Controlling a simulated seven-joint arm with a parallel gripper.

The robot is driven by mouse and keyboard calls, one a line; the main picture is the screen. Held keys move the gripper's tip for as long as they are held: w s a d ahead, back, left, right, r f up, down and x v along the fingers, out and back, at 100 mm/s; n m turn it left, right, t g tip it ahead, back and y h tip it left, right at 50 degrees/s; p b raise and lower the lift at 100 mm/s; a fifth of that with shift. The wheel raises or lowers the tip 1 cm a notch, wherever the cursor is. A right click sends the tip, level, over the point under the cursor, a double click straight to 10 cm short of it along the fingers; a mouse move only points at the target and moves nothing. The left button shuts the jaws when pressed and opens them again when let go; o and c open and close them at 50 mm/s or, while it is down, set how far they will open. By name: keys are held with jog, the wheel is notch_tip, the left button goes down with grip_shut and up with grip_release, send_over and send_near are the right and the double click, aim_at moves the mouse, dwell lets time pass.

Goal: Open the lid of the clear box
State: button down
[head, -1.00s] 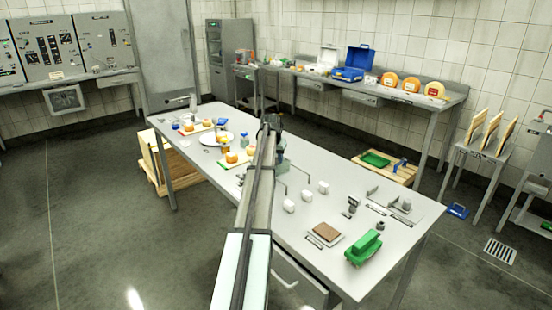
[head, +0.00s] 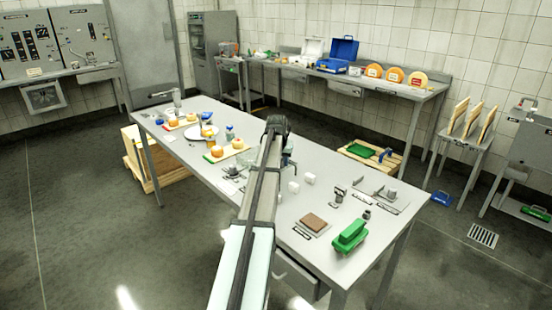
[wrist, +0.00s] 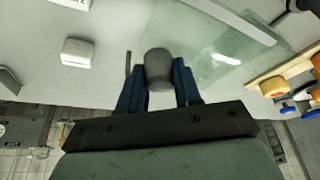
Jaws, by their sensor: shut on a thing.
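My gripper (wrist: 158,80) shows in the wrist view with its two blue fingers on either side of a grey rounded knob (wrist: 158,66), shut on it. A clear, greenish see-through panel (wrist: 215,35), which looks like part of the clear box, lies beside the knob at the upper right. I cannot tell whether the knob is joined to this panel or whether the lid is raised. In the head view my arm covers most of the box and hides the fingertips.
White blocks (head: 309,179) stand right of my arm on the table (head: 185,165). A brown square on a tray (head: 313,222) and a green object (head: 350,236) are near the front right. A board with orange cheeses (head: 237,146) is left of my arm.

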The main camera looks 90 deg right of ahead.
jog(key=c, duration=0.8)
grip_release()
jog(key=shift+r, duration=0.1)
jog(key=v, duration=1.3)
jog(key=shift+r, duration=0.35)
jog(key=shift+w, duration=0.1)
